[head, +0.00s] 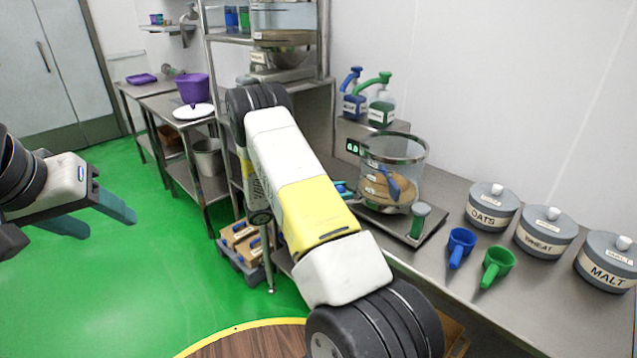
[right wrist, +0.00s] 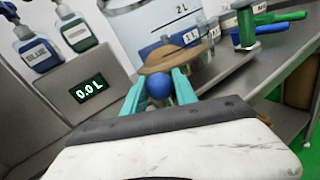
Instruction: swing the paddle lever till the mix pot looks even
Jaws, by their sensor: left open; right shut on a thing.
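The mix pot (head: 408,150) is a clear vessel with a metal rim on the bench. Tan-brown stuff and a blue paddle shape show inside it; the colour looks patchy. In the right wrist view the pot (right wrist: 140,20) stands just beyond the fingers, with "2 L" marked on its wall. My right gripper (right wrist: 158,88) is shut on the blue ball knob (right wrist: 159,87) of the paddle lever, beside the pot. In the head view my own right arm mostly hides that gripper. My left gripper (head: 97,215) is open and empty over the green floor at the left.
A lit display (right wrist: 87,88) reads 0.0 L. Blue and green pump bottles (head: 380,108) stand behind the pot. A green-topped lever (head: 419,219) stands at its front right. Blue (head: 459,245) and green (head: 497,265) scoops and lidded canisters (head: 545,232) occupy the bench to the right.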

